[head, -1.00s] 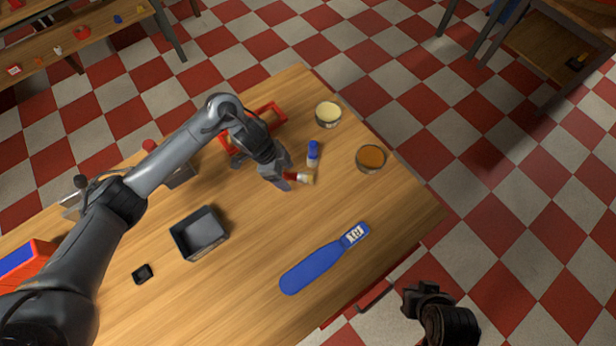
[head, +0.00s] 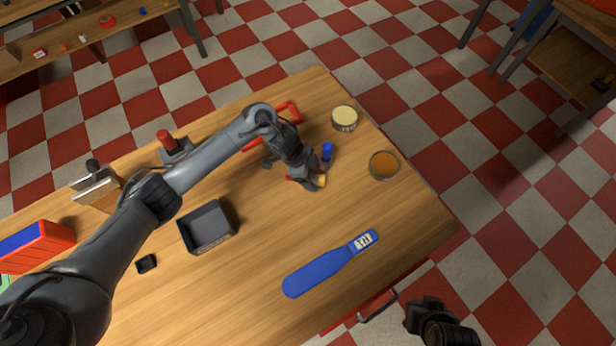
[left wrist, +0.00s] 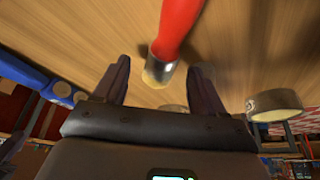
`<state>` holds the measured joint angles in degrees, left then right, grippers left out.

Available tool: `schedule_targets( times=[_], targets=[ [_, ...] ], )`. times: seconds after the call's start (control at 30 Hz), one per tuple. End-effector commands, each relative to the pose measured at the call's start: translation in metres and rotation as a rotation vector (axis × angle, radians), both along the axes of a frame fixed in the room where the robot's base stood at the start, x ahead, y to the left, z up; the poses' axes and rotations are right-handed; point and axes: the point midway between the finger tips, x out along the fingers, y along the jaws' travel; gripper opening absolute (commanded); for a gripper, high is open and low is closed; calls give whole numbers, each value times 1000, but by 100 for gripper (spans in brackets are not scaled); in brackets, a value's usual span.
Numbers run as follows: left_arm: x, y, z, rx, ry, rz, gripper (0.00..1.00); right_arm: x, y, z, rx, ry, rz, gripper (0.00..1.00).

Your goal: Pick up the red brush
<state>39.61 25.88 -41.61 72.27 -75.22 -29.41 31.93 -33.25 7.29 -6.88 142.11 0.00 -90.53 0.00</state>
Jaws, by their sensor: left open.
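The red brush (left wrist: 178,25) lies on the wooden table. In the left wrist view its red handle, metal ferrule and pale bristles show, with the ferrule end between my finger tips. In the head view only a bit of red and the yellowish bristle tip (head: 321,181) show; my gripper hides the rest. My left gripper (head: 312,183) is open, low over the brush, with one finger on each side of it in the left wrist view (left wrist: 160,85). I see no finger closed on it. My right gripper (head: 428,308) is dark, at the lower right; its jaws are unclear.
A cream tin (head: 344,118) and an orange-filled tin (head: 384,166) stand near the right edge.

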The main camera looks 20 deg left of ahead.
Motion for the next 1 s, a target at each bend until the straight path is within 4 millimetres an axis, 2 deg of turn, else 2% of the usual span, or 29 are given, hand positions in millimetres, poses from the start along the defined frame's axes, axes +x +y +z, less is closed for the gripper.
schedule_targets(
  times=[0.1, 0.2, 0.47, 0.9, 1.0],
  targets=[
    [1, -5, -13, 0, 2, 0, 71, 0, 0, -1, 0, 0, 0, 0],
    [2, -7, -19, 0, 1, 1, 71, 0, 0, -1, 0, 0, -1, 0],
    [2, -8, -20, 0, 0, 0, 71, 0, 1, -1, 6, 0, -4, 0],
    [2, -7, -20, 0, -1, 0, 5, 0, 2, -1, 11, 1, -7, 0],
    [2, -7, -20, 0, -1, 0, 4, 0, 2, -1, 11, 1, -7, 0]
  ],
)
